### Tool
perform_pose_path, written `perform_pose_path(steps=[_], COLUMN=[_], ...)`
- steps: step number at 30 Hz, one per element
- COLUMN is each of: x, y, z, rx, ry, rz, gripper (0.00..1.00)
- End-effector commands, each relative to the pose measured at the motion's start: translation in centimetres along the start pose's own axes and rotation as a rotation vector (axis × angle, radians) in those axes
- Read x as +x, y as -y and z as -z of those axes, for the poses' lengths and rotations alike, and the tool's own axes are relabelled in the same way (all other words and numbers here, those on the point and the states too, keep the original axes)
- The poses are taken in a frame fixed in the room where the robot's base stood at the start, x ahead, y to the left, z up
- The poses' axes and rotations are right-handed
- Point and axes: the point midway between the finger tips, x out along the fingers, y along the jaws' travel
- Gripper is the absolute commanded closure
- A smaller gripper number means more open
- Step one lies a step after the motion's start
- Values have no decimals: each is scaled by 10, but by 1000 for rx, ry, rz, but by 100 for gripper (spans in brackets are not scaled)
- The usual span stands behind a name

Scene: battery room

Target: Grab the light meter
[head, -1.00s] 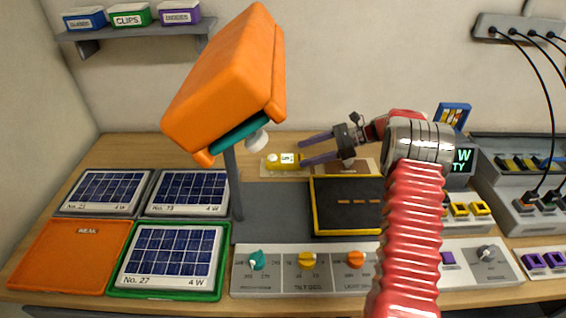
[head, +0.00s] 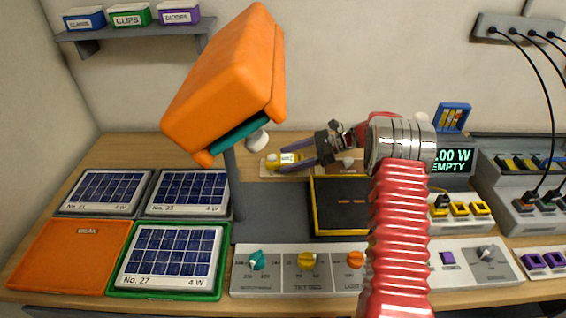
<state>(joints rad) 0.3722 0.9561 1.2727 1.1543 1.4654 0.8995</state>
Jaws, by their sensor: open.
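The light meter (head: 287,159) is a small yellow device with a lit display and a white round sensor end. It lies near the back of the bench, behind the dark mat. My gripper (head: 284,157) has its two purple fingers open, pointing left. The fingers reach to the meter's right part, one on the far side and one on the near side. Whether they touch the meter cannot be told.
An orange lamp head (head: 225,85) on a grey post hangs left of the meter. A black and yellow test bed (head: 345,222) lies in front of my gripper. Solar panels (head: 172,258) fill the left. A control panel (head: 300,285) runs along the front.

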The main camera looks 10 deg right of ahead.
Motion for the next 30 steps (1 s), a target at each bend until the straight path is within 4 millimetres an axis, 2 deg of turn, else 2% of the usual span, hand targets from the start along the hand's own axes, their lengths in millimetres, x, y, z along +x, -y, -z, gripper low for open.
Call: perform_pose_path(steps=[16,30], x=[1,0], y=[0,0], z=[0,0], rx=[0,0], ry=[0,0], rz=[0,1], gripper=[31,64])
